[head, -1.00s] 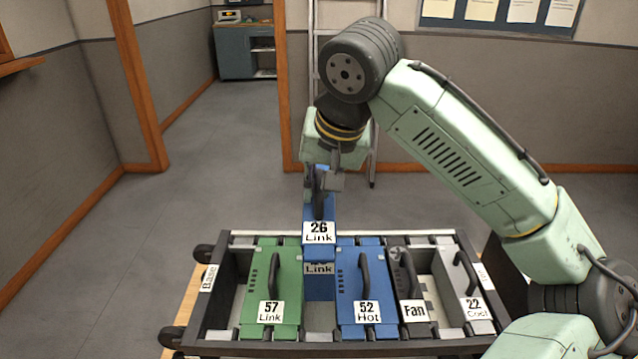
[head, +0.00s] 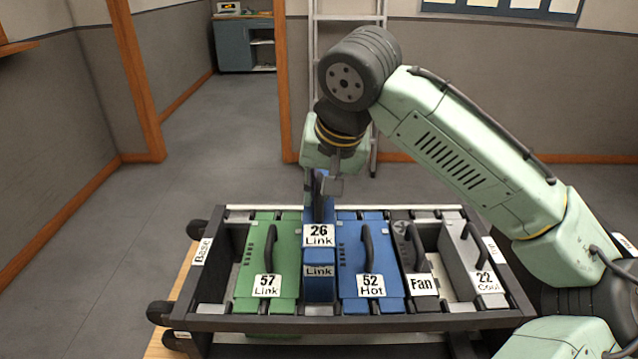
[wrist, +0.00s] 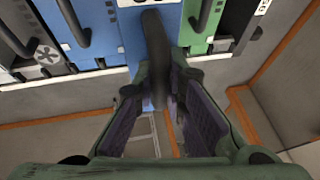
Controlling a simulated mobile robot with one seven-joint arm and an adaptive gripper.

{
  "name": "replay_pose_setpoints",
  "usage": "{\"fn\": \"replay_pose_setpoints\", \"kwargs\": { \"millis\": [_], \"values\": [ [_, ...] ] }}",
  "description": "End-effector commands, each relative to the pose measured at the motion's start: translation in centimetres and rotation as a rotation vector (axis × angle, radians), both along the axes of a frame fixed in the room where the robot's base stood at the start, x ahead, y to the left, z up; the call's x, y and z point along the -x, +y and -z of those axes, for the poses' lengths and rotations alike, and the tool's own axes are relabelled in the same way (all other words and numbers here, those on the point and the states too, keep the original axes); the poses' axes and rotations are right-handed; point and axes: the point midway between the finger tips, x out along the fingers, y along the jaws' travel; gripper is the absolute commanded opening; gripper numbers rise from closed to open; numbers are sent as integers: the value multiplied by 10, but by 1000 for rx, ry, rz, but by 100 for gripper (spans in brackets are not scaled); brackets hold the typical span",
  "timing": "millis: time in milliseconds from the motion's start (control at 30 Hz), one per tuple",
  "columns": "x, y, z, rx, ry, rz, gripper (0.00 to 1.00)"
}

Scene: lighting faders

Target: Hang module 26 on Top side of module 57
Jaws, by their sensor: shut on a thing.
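Blue module 26 (head: 319,235), labelled "26 Link", is held upright by my gripper (head: 322,186) over the rack, between green module 57 (head: 262,258) and blue module 52 (head: 371,272). In the wrist view, my gripper (wrist: 155,88) is shut on the dark handle (wrist: 155,45) of the blue module. Just below module 26's label is a blue part (head: 318,290) with a partly covered "Link" label; I cannot tell whether it is a separate module. Module 57 sits in the rack to the left, its handle up, and its green edge (wrist: 200,14) shows in the wrist view.
The dark rack (head: 345,322) has a label "Base" at its left end. A Fan module (head: 412,262) and grey module 22 (head: 470,258) stand right of module 52. A ladder (head: 343,65) stands behind. The floor left of the rack is clear.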

Motion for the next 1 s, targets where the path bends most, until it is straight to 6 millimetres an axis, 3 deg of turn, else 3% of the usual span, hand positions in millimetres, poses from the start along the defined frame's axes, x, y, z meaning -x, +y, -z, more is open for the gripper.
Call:
{"fn": "replay_pose_setpoints", "kwargs": {
  "millis": [1000],
  "values": [
    [0,0,84,-1,-3,0,0]
  ]
}}
